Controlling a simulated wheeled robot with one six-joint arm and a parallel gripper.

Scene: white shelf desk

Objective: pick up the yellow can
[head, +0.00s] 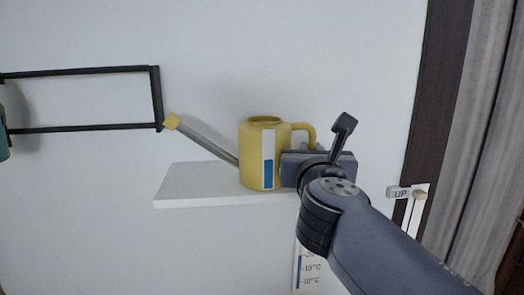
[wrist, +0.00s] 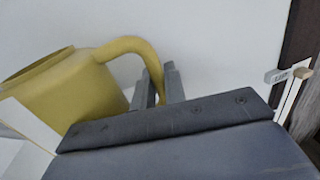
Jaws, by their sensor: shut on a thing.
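The yellow can (head: 252,150) is a watering can with a grey spout to the left, a yellow spout tip and a looped handle on the right. It stands upright at the white shelf (head: 185,187). In the wrist view the can's body (wrist: 75,92) is at the left and its handle arches toward my gripper (wrist: 160,88). The two fingers are shut on the lower part of the handle, one on each side. In the head view my gripper (head: 305,160) is right of the can, and its fingers are mostly hidden by my wrist.
A black wall frame (head: 158,95) is at the left, near the spout tip. A thermometer-like strip (head: 308,268) hangs below the shelf. A switch with an "UP" label (head: 398,192) is at the right, beside a dark door frame and a grey curtain (head: 480,150). The wall above the can is clear.

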